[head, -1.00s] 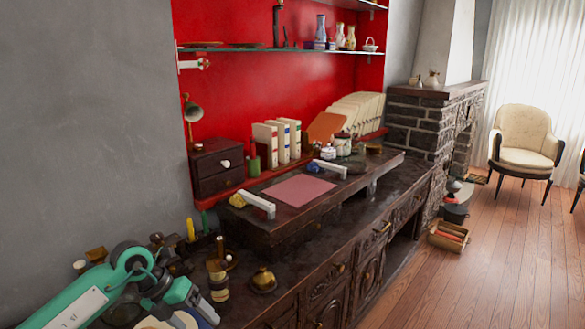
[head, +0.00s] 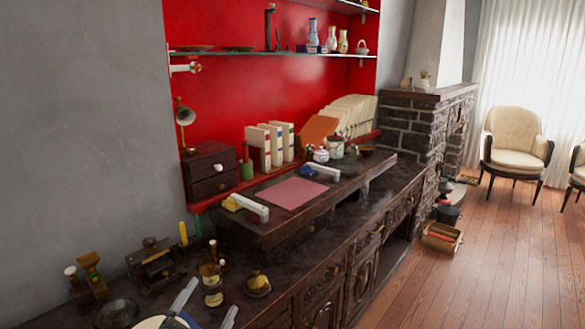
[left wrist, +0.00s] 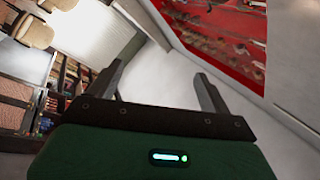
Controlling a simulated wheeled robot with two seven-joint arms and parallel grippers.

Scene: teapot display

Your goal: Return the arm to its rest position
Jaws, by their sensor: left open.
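Blank pale surfaces, the red wall and chairs show beyond the fingers, tilted. My right gripper is in neither view.
The dark carved sideboard (head: 285,268) runs along the wall. Near the gripper stand a bottle (head: 212,284), a brass pot (head: 257,284), a dark glass bowl (head: 116,313) and a wooden box (head: 155,266). Open floor (head: 430,290) lies to the right.

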